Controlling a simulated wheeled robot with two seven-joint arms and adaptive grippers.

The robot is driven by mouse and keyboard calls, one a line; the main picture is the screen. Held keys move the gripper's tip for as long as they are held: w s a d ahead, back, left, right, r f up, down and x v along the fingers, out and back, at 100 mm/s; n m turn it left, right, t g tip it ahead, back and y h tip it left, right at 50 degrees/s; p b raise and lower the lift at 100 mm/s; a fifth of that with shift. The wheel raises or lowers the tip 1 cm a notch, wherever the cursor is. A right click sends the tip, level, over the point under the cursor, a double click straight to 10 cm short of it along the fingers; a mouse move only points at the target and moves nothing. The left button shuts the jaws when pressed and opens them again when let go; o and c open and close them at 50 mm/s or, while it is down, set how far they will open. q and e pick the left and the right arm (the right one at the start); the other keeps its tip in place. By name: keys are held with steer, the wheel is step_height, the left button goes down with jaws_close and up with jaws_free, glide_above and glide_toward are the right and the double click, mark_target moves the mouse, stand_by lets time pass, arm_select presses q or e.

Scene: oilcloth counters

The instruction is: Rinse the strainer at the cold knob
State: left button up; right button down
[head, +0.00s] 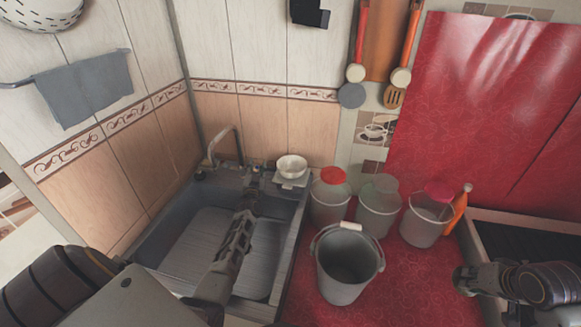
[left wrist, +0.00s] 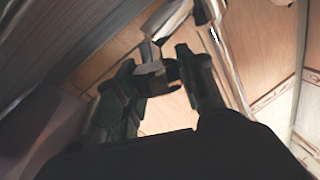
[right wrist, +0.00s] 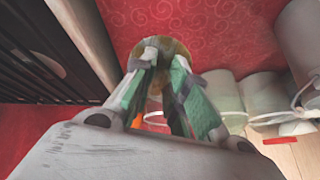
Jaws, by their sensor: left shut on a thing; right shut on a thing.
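My left gripper (head: 243,222) reaches over the sink below the faucet. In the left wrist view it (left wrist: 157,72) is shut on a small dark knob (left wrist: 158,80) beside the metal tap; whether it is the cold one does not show. My right gripper (head: 462,280) is low at the right, above the red oilcloth. In the right wrist view it (right wrist: 160,62) is shut on a round tan thing (right wrist: 176,47), mostly hidden by the fingers; I cannot tell whether it is the strainer. A white holed strainer or colander (head: 40,14) shows at the top left.
The grey sink (head: 190,245) has a curved faucet (head: 212,145). A white bowl (head: 291,166) stands at its back corner. Several pale buckets, the nearest an open bucket (head: 345,285), stand on the red oilcloth (head: 410,295). An orange bottle (head: 457,210) is beside them. A dark tray (head: 530,240) lies right.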

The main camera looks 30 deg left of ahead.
arm_select(q)
steer(key=o, duration=1)
steer(key=shift+d, duration=0.1)
steer(key=shift+s, duration=0.1)
steer(key=v, duration=1.1)
steer(key=shift+s+d, duration=0.25)
steer(key=shift+f, duration=0.1)
